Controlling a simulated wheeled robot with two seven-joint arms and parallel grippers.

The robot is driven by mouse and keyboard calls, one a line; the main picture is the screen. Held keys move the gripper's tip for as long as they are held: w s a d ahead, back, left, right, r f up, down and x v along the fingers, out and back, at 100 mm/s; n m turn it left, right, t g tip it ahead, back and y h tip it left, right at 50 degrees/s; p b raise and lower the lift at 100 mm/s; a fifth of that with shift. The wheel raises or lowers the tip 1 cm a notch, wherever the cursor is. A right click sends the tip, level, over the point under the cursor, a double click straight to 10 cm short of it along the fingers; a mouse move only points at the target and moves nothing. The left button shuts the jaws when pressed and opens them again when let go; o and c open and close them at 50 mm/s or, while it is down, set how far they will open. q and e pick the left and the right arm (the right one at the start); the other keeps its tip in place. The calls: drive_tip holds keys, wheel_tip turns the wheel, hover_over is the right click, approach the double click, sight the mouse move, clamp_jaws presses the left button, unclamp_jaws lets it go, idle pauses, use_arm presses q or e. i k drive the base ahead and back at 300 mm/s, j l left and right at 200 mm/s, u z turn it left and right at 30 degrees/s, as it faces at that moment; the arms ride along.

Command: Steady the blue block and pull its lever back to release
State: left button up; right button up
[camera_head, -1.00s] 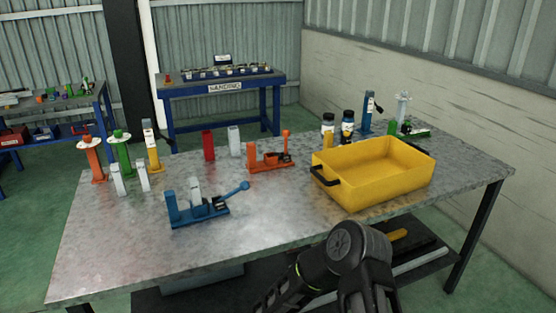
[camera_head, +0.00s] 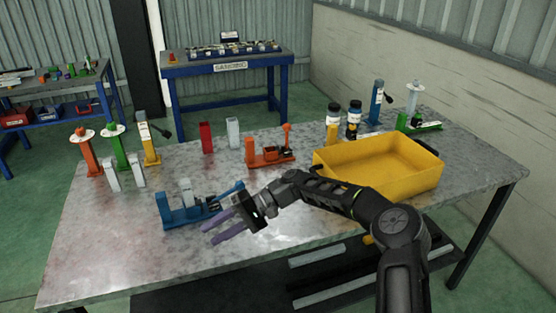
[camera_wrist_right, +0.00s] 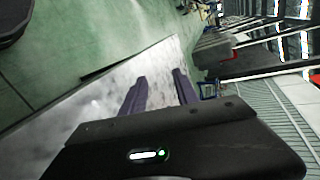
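The blue block (camera_head: 178,216) sits on the near left part of the metal table, with an upright at its left end and a pale grey piece (camera_head: 186,190) standing in it. Its blue lever (camera_head: 228,191) slants up to the right; the ball at its end is not clearly seen near my right arm. My right gripper (camera_head: 209,235) is just right of and in front of the block, apart from it as far as I can tell. Its two purple fingers are spread and empty, also in the right wrist view (camera_wrist_right: 158,80). My left gripper is not in view.
A yellow bin (camera_head: 350,191) stands on the right beside my right arm. An orange block with a lever (camera_head: 266,160) is behind the blue one, near a red piece (camera_head: 207,138). Orange (camera_head: 89,155) and green stands are at the left. The front left table is clear.

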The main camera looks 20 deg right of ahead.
sight(240, 185)
drive_tip(key=i+l, duration=0.2)
drive_tip(key=l, duration=0.2)
drive_tip(key=i+l, duration=0.2)
drive_tip(key=l, duration=0.15)
drive_tip(key=i+l, duration=0.2)
drive_tip(key=l, duration=0.2)
